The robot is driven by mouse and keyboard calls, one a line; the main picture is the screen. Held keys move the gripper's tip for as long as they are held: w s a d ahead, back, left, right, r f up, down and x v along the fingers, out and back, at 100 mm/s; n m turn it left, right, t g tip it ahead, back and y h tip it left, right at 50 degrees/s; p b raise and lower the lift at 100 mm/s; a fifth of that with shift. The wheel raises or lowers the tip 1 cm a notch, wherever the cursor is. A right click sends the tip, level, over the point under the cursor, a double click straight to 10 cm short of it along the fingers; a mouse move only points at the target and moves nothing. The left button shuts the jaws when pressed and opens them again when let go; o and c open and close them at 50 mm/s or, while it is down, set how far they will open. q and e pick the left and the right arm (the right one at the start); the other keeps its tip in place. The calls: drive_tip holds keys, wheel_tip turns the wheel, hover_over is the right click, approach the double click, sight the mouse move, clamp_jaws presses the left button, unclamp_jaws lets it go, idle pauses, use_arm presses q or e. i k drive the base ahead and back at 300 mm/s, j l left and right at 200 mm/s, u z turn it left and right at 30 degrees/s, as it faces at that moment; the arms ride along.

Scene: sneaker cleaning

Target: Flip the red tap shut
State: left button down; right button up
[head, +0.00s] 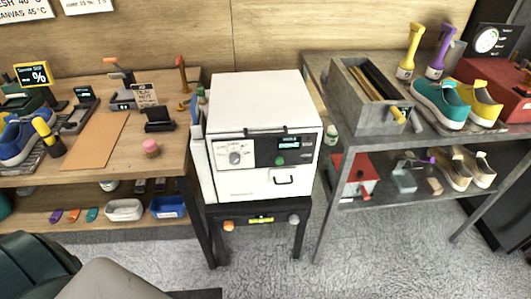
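I cannot tell for sure which thing is the red tap. A small orange-red piece (111,61) tops a dark grey stand at the back of the left table. A brownish-red upright post with a bent top (181,68) stands to its right, near the table's back right corner. Both are too small to tell whether either is a tap, or open or shut. Neither of my grippers shows in the head view, and nothing is seen touching these things.
A white machine (262,95) with a dial and display stands on a black stand between the left wooden table (165,145) and the grey right shelf (352,140). Grey carpet (270,275) in front is clear.

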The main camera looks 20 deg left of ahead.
sight(179, 58)
drive_tip(key=i+j+u, duration=0.1)
drive_tip(key=i+u, duration=0.2)
drive_tip(key=i, duration=0.3)
drive_tip(key=u, duration=1.25)
drive_tip(key=i+j+z, duration=0.15)
drive_tip(key=j+z, duration=0.15)
drive_tip(key=j, duration=1.3)
drive_tip(key=j+z, duration=0.3)
drive_tip(key=j, duration=1.3)
